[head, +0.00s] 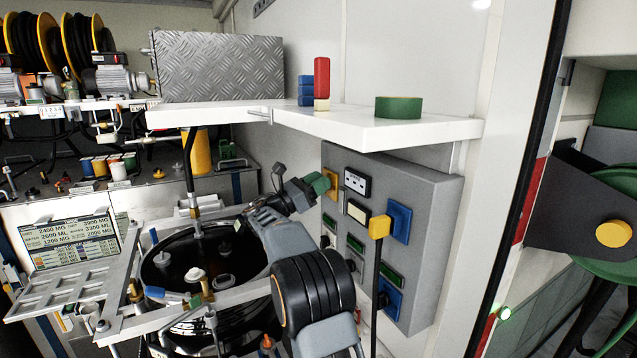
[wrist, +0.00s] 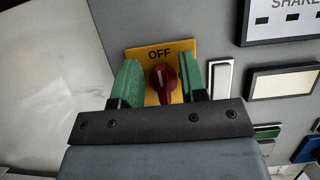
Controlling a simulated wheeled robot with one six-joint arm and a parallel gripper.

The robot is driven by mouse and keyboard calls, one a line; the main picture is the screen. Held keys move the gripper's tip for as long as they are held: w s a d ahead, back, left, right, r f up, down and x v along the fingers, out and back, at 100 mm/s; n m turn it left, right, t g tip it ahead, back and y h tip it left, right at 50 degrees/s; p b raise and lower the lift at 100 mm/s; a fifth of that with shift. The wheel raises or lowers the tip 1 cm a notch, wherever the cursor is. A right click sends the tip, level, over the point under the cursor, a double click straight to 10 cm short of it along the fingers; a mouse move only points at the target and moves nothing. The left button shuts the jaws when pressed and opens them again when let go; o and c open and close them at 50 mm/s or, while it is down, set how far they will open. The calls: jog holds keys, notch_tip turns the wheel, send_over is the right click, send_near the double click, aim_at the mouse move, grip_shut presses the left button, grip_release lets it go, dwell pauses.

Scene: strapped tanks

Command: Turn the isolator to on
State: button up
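The isolator is a red rotary knob (wrist: 163,82) on a yellow plate (wrist: 183,48) marked OFF at its top. The knob's white pointer mark is upright, toward the OFF label. In the head view the yellow plate (head: 332,178) sits at the upper left of the grey panel, and the knob is hidden there behind my gripper (head: 322,184). In the wrist view my gripper (wrist: 162,82) is open. One green finger stands on each side of the knob, with a visible gap on both sides.
A cluttered tank rig (head: 165,262) stands left.

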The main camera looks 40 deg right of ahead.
jog(key=shift+c, duration=0.3)
grip_shut()
jog(key=shift+m, duration=0.3)
jog(key=m+g+y, duration=0.1)
jog(key=m, duration=0.2)
jog(key=m+g+y, duration=0.1)
jog(key=m+g, duration=0.1)
jog(key=m, duration=0.2)
jog(key=m+g, duration=0.2)
jog(key=m, duration=0.2)
jog(key=shift+s+f+y, duration=0.15)
jog(key=shift+s+y, duration=0.25)
jog(key=m+y, duration=0.1)
jog(key=m, duration=0.2)
jog(key=m+g+y, duration=0.1)
jog(key=m, duration=0.1)
jog(key=shift+s+f+m+p, duration=0.2)
jog(key=shift+m+p, duration=0.1)
jog(key=shift+m, duration=0.1)
jog(key=m, duration=0.1)
jog(key=m+y, duration=0.1)
jog(key=m, duration=0.2)
jog(key=shift+a+f+m+y+p, duration=0.1)
jog(key=shift+f+m+y+p, duration=0.2)
jog(key=shift+m+y, duration=0.1)
